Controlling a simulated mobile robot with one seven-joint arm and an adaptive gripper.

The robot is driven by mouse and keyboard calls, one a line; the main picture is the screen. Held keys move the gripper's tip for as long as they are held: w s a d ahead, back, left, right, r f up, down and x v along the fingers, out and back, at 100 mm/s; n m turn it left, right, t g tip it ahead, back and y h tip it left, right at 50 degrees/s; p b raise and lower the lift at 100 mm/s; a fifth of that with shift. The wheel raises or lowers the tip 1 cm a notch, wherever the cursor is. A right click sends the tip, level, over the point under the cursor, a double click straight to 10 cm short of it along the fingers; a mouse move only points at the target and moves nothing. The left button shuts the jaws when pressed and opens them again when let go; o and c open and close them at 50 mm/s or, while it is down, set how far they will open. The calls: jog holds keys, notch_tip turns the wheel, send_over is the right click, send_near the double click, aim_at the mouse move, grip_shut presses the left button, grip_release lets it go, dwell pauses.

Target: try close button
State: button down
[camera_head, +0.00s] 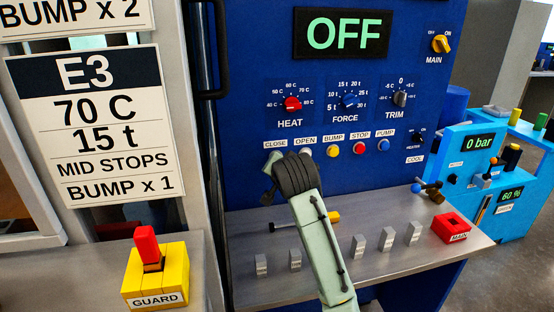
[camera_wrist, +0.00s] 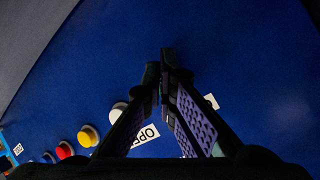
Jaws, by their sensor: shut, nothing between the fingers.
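The white CLOSE label (camera_head: 274,144) is on the blue control panel (camera_head: 240,60), at the left end of the button row. The close button itself does not show; my gripper (camera_head: 271,163) covers the spot below that label. In the wrist view my gripper (camera_wrist: 165,62) has its fingers together and empty, pointing at the blue panel. A white label edge (camera_wrist: 211,101) shows beside the right finger. The white open button (camera_head: 306,152) is just right of my gripper; it also shows left of the fingers in the wrist view (camera_wrist: 118,112). Contact with the panel cannot be told.
Yellow bump (camera_head: 333,151), red stop (camera_head: 359,148) and blue pump (camera_head: 383,144) buttons continue the row rightward. Dials sit above, and the display (camera_head: 342,34) reads OFF. A metal shelf (camera_head: 230,222) with small grey blocks juts out below. A yellow guard box (camera_head: 155,285) stands lower left.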

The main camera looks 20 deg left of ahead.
jog(key=shift+w+a+p, duration=0.3)
jog(key=shift+w, duration=0.15)
dwell(0.6)
jog(key=shift+s+d, duration=0.55)
jog(key=shift+s, duration=0.25)
jog(key=s+d, duration=0.1)
jog(key=s, duration=0.1)
jog(key=s+d, duration=0.1)
jog(key=s, duration=0.1)
jog(key=shift+d+p, duration=0.35)
jog(key=shift+d, duration=0.05)
jog(key=shift+s, duration=0.1)
dwell(0.8)
